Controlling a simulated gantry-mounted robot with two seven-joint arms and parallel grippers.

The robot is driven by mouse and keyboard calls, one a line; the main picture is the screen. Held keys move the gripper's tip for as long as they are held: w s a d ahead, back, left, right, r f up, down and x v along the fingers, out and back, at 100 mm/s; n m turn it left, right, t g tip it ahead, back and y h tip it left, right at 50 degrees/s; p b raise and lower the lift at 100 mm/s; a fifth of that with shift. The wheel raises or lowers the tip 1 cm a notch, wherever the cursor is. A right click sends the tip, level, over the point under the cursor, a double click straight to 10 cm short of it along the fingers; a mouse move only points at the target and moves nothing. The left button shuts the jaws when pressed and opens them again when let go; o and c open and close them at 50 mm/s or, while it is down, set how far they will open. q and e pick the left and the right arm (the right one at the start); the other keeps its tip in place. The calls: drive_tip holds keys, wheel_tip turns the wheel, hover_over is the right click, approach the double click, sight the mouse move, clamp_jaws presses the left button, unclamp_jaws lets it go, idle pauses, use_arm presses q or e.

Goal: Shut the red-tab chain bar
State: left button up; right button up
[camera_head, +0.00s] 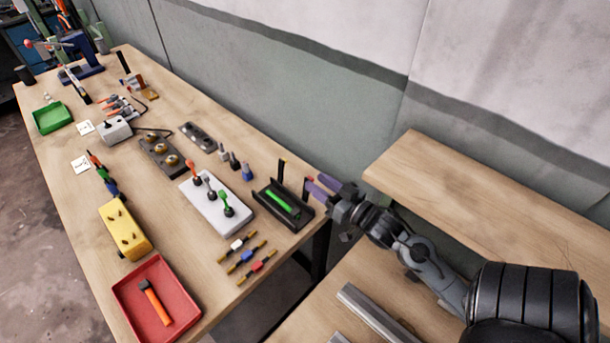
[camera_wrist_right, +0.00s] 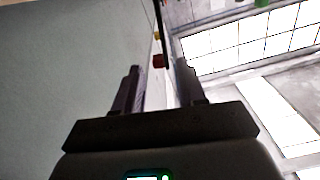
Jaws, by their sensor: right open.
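A black tray (camera_head: 268,207) at the right end of the bench carries upright bars and a bright green bar (camera_head: 282,203) lying in it. An upright bar with a small red tab (camera_head: 309,181) stands at the tray's right end, right by my right gripper (camera_head: 319,187). In the right wrist view the red tab (camera_wrist_right: 159,61) shows between and beyond the open fingers (camera_wrist_right: 159,85); contact cannot be told. A dark upright bar (camera_head: 282,172) stands at the tray's back. My left gripper is not in view.
A white block with coloured levers (camera_head: 216,204) stands left of the tray. Several loose bars with coloured bands (camera_head: 247,257) lie in front. A red tray (camera_head: 183,295) and yellow block (camera_head: 124,229) are further left. A gap separates the bench from the right-hand table.

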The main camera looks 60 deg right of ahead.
drive_tip(key=shift+w+d+b, duration=0.1)
drive_tip(key=shift+w+d, duration=0.1)
drive_tip(key=shift+w, duration=0.7)
drive_tip(key=shift+w+d+b, duration=0.15)
drive_tip(key=shift+w, duration=0.8)
drive_tip(key=shift+w+d+b, duration=0.1)
drive_tip(key=shift+w+d, duration=0.1)
drive_tip(key=shift+w, duration=0.7)
drive_tip(key=shift+c, duration=0.4)
clamp_jaws()
